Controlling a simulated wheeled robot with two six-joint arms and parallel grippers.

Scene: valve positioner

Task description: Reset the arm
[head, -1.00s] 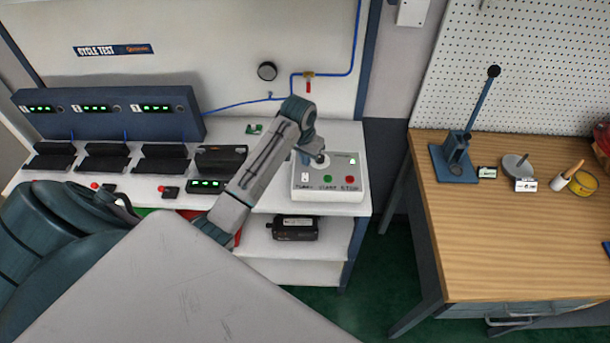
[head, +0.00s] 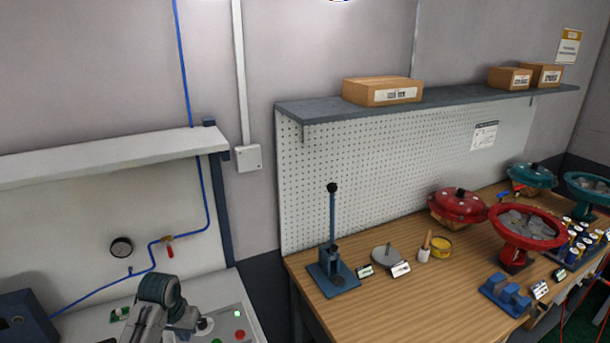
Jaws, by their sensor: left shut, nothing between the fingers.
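My left arm comes in at the bottom left of the head view. My left gripper (head: 186,320) is shut and empty, low over the white control box (head: 250,332). The box shows a green button, a red button (head: 240,334), a lit green light and a round dial-like part (head: 205,325) close beside the gripper. Whether the gripper touches the box I cannot tell. The front of the box is cut off by the frame's edge. My right gripper is out of view.
A wooden bench (head: 400,310) stands to the right with a blue lever press (head: 333,265), a grey disc (head: 387,257), a yellow tin (head: 441,246), red valve housings (head: 515,232) and teal ones (head: 532,176). A shelf (head: 450,95) with cardboard boxes hangs above. A gauge (head: 121,247) is on the left panel.

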